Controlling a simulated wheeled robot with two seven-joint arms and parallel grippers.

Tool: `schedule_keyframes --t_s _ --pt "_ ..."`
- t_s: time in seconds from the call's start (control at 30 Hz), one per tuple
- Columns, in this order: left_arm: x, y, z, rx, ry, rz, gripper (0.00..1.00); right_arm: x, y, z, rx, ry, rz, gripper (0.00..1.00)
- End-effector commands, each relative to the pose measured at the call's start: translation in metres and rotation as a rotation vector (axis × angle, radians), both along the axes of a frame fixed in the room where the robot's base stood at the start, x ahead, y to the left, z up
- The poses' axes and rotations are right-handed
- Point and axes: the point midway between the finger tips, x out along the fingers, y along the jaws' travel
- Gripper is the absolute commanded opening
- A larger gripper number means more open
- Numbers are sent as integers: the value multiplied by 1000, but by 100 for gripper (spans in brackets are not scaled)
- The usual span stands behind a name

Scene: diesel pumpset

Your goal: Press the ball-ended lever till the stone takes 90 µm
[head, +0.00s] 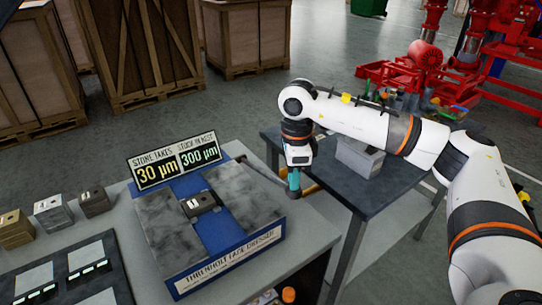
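The blue and grey face dresser (222,238) stands on the near table. Its sign (174,164) reads "STONE TAKES 30 µm" and "STOCK IN NEST 300 µm". A small dark block with a light top (199,204) sits in the middle of the dresser. A brown-orange rod (309,190), apparently the lever, shows at the dresser's right side; its ball end cannot be made out. My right gripper (294,183) points down at this rod, with its teal tip at or against it. Whether its fingers are open or shut is not clear. My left gripper is out of view.
Three small blocks, one brass-coloured (16,230), stand left of the dresser. A dark panel with grey plates (68,270) lies at the front left. A dark side table (375,190) with a grey box stands under my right arm. Wooden crates and red pumps are behind.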

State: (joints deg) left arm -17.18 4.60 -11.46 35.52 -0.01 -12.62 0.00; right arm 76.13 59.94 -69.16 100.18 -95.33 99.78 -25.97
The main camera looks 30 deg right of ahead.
Motion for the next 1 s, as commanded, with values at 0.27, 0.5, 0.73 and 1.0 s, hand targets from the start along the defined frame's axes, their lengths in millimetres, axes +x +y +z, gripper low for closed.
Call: schedule_keyframes --t_s 0.27,0.5,0.73,1.0 --pt "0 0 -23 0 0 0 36 -5 -1 -30 -2 2 -2 18" --pt "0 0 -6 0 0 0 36 -2 -1 -8 0 -1 -2 18" --pt "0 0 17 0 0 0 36 6 0 25 0 -1 -2 18" --pt "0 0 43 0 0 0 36 14 1 62 0 0 -1 18"
